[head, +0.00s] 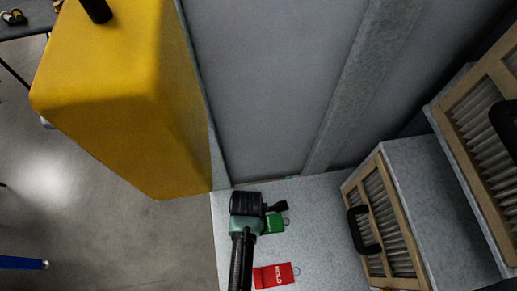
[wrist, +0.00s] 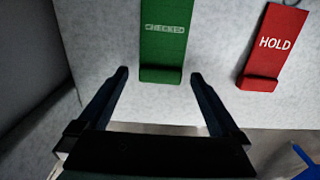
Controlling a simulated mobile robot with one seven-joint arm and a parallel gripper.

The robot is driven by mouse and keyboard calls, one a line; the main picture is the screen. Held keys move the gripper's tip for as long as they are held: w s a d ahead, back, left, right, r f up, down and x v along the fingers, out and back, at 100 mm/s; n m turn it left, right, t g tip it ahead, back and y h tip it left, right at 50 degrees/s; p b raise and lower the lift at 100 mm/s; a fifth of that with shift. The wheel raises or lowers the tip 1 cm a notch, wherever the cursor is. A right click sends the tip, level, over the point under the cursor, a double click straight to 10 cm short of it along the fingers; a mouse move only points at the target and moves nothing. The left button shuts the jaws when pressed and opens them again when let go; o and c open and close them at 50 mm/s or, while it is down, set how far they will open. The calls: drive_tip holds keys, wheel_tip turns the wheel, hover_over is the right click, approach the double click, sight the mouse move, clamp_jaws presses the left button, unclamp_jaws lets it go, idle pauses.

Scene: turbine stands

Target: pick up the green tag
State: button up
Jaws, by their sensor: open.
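The green tag (wrist: 164,38) lies on the light grey surface in the wrist view, with pale lettering across it and a raised lip at its near end. My gripper (wrist: 158,75) is open, its two dark fingers pointing at the near end of the tag, one to each side. Nothing is between the fingertips except the tag's near edge. In the head view the green tag (head: 274,223) shows beside my gripper (head: 278,207), which hides part of it.
A red tag marked HOLD (wrist: 272,45) lies to the right of the green tag, also in the head view (head: 274,275). A yellow block (head: 125,90) stands at left, a grey panel (head: 270,80) behind. Wood-framed filter boxes (head: 382,220) stand at right.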

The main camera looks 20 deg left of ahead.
drive_tip(key=shift+f, duration=0.4)
clamp_jaws()
idle(0.4)
